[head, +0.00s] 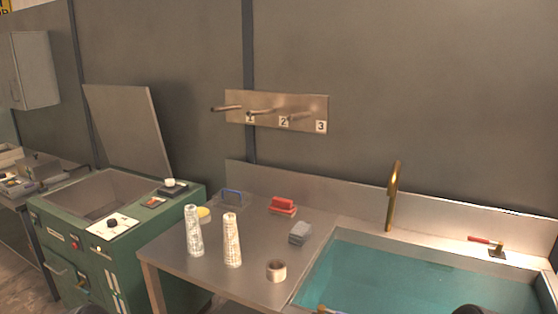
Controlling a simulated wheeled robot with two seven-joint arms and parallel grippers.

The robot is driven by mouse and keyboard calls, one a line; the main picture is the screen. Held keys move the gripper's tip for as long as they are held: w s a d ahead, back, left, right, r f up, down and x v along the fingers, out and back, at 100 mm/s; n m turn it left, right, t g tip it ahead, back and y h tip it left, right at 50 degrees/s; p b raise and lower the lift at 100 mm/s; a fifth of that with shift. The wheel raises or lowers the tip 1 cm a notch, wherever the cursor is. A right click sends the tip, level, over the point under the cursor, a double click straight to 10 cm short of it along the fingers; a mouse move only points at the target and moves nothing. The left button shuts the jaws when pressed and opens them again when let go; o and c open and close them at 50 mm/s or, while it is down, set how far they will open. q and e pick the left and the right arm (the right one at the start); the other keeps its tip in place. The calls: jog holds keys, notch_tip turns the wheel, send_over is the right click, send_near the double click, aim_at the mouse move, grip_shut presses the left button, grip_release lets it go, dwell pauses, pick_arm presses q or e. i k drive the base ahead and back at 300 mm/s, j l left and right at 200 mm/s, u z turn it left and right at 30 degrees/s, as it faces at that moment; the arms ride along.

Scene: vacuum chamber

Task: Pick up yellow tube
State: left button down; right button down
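No thing in the head view is clearly a yellow tube. A small yellow round thing (204,215) lies on the steel table (165,253), partly hidden behind a pale upright tube. Two pale, tapered tubes with printed marks stand upright on the table: the left tube (193,232) and the right tube (232,240). A short tan ring or roll (276,271) is near the table's front. Neither of my grippers shows; only dark rounded shapes, perhaps parts of my arms, show at the bottom edge.
Red blocks (283,206), a grey block (300,233) and a blue-handled thing (232,196) lie on the table. A water-filled sink (420,275) with a brass faucet (393,195) is at right. A green machine (75,240) with its lid up stands left.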

aim_at(232, 258)
jog(key=j+z, duration=0.1)
jog(key=z, duration=0.25)
jog(key=j+z, duration=0.1)
jog(key=z, duration=0.3)
jog(key=j+z, duration=0.25)
jog(key=j, duration=0.4)
jog(key=j+z, duration=0.25)
jog(key=j, duration=0.45)
jog(key=k+j+z, duration=0.1)
jog(key=j+z, duration=0.15)
jog(key=j, duration=0.4)
jog(key=k+j, duration=0.1)
jog(key=j, duration=0.65)
jog(key=k, duration=0.05)
